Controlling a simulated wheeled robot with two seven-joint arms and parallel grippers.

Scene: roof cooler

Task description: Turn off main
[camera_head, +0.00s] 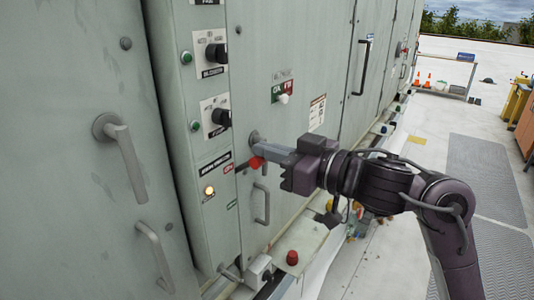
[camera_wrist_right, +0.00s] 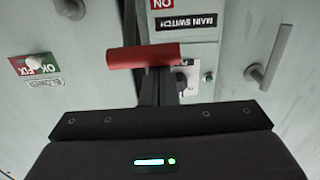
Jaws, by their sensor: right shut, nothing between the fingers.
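The main switch shows in the head view as a small red handle (camera_head: 255,162) on the grey-green cabinet, beside a black MAIN SWITCH label (camera_head: 217,161). In the right wrist view the red handle (camera_wrist_right: 143,56) lies crosswise, with the MAIN SWITCH label (camera_wrist_right: 195,20) and a red ON tag (camera_wrist_right: 162,3) above it. My right gripper (camera_head: 268,151) reaches in from the right, shut and empty, its tip close to the handle. In the wrist view its dark fingers (camera_wrist_right: 160,88) end right at the handle; whether they touch it I cannot tell. My left gripper is out of view.
Black rotary knobs (camera_head: 216,53), green buttons (camera_head: 186,57) and a lit indicator (camera_head: 209,191) are on the narrow panel. A bar handle (camera_head: 128,165) projects from the left door. A red button (camera_head: 292,257) stands below. The walkway (camera_head: 380,260) at right is largely open.

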